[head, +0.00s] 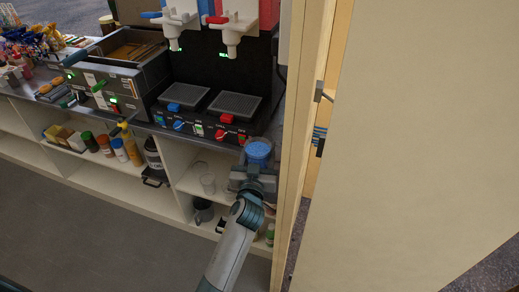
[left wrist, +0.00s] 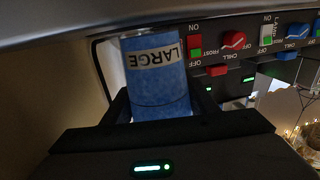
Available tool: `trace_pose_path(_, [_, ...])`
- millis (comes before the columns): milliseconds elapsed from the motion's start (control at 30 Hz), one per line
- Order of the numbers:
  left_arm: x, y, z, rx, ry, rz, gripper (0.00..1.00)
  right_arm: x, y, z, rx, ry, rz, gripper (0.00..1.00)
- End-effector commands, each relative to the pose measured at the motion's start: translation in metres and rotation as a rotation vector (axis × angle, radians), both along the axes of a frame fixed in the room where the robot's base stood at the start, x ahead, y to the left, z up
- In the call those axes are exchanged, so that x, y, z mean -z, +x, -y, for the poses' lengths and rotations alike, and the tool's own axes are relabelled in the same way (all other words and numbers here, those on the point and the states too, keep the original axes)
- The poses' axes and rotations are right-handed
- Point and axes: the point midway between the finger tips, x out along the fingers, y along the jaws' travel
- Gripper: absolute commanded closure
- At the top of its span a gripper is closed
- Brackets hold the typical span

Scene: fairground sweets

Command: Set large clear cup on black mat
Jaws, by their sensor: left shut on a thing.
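The large clear cup (head: 258,150) is filled with blue slush. It also shows in the left wrist view (left wrist: 158,85), where its white label reads LARGE upside down. My left gripper (head: 256,168) is shut on the cup, with a finger on either side of it (left wrist: 160,108). The cup is in front of the right end of the dispenser's control panel, near the wooden door frame. I cannot make out a black mat for certain. My right gripper is not in view.
The slush dispenser (head: 205,128) has two dark drip grates (head: 235,105) below white nozzles with blue and red levers. The wooden frame (head: 292,150) is close to the cup's right. Shelves below hold bottles and clear cups (head: 208,182). A grey box unit (head: 118,85) stands left.

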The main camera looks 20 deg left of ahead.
Motion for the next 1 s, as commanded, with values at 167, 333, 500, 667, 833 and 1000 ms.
trace_pose_path(167, [0.0031,0.0001,0.0003,0.0,0.0,0.002,0.83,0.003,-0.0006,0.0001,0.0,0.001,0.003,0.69])
trace_pose_path(333, [0.0049,0.0001,0.0004,0.0,0.001,0.002,0.83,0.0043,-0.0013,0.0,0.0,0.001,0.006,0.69])
trace_pose_path(500, [0.0056,0.0001,0.0003,0.0,0.0,0.002,0.83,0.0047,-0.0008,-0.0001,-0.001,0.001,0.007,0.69])
trace_pose_path(667, [0.0061,0.0001,0.0002,0.0,0.0,0.002,0.38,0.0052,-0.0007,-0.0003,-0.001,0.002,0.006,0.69])
trace_pose_path(833, [0.0069,0.0,0.0002,0.0,0.001,0.001,0.25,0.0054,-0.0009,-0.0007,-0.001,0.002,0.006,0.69])
trace_pose_path(1000, [0.0086,-0.0002,-0.0001,0.0,0.001,-0.001,0.09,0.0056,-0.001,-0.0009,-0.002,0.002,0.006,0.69])
